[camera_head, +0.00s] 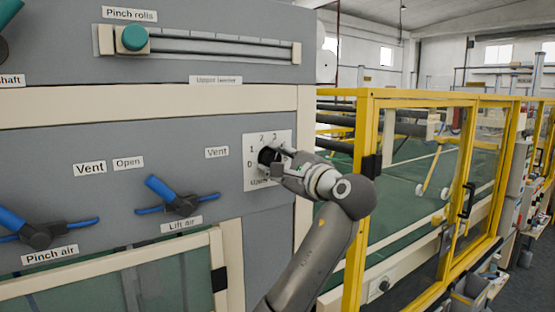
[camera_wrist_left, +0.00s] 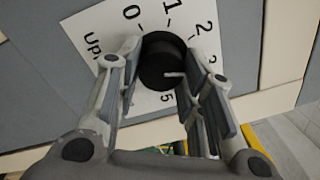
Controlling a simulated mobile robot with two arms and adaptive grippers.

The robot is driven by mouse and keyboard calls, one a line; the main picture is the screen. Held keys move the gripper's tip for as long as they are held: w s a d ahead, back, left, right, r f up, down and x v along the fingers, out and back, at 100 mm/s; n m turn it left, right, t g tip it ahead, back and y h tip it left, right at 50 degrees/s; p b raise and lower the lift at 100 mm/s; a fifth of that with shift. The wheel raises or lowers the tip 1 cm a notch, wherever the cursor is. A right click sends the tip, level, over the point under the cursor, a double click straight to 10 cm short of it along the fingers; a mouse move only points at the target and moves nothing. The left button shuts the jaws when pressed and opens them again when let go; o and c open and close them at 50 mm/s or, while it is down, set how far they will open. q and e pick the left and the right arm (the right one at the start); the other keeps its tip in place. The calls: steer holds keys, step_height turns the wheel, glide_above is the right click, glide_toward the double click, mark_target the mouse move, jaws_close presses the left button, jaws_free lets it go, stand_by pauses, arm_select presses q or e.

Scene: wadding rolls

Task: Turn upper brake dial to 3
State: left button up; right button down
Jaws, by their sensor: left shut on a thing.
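The upper brake dial is a black round knob (camera_wrist_left: 162,60) on a white numbered plate (camera_head: 252,150). In the wrist view 0, 1, 2 and 5 are readable, and the 3 is partly covered by a finger. A short white mark on the knob points right, towards the right finger near the 3 side; I cannot tell the exact number. My left gripper (camera_head: 275,160) is at the dial, its two fingers (camera_wrist_left: 157,72) closed on opposite sides of the knob. The gripper hides much of the plate's lower right in the head view.
Blue valve handles for lift air (camera_head: 180,200) and pinch air (camera_head: 40,232) are left of the dial. A pinch rolls slider (camera_head: 135,38) is above. A yellow-framed enclosure (camera_head: 362,200) stands just right of the panel, close to my arm.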

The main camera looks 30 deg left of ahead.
arm_select(q)
steer(key=shift+f, duration=0.1)
stand_by(0.3)
steer(key=o, duration=1)
steer(key=shift+o, duration=0.2)
steer(key=shift+d, duration=0.1)
steer(key=v, duration=1.2)
